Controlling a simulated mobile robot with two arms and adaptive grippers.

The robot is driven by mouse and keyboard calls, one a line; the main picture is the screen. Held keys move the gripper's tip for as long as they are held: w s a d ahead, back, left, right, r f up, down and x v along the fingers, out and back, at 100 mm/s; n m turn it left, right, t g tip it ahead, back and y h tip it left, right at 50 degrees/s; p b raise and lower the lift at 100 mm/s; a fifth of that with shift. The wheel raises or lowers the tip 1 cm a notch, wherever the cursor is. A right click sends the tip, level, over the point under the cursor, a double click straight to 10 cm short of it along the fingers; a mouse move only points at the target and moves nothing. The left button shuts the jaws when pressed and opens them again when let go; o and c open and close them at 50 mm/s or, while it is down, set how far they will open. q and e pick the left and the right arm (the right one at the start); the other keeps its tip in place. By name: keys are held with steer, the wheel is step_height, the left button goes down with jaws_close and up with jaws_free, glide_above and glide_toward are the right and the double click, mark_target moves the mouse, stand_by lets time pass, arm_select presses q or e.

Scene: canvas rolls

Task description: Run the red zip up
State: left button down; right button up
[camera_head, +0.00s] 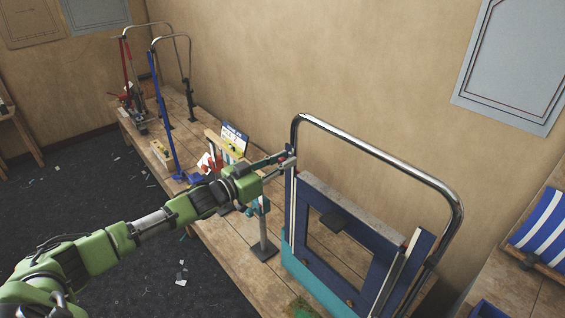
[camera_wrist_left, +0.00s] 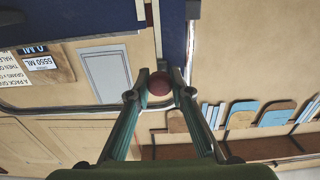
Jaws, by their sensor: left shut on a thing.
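My left gripper (camera_head: 286,158) reaches in from the left, at the upper left corner of a dark blue frame (camera_head: 301,215) under a chrome hoop (camera_head: 385,165). In the left wrist view its two fingers (camera_wrist_left: 159,88) are closed around a round dark red knob (camera_wrist_left: 160,82), which I take to be the red zip's pull. A narrow dark red strip (camera_wrist_left: 149,14) lies beside a dark blue panel (camera_wrist_left: 172,35) above the fingers. In the head view only a speck of red shows between the fingers. My right gripper is not in view.
The frame stands on a long wooden table (camera_head: 235,247) against a tan wall. Farther along stand a blue post (camera_head: 165,125), a red post (camera_head: 128,62), more chrome hoops and a small sign (camera_head: 235,138). A blue-and-white striped thing (camera_head: 545,225) lies at the right.

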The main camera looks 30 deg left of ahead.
arm_select(q)
steer(key=c, duration=1.8)
jaws_free()
steer(key=shift+v, duration=6.05)
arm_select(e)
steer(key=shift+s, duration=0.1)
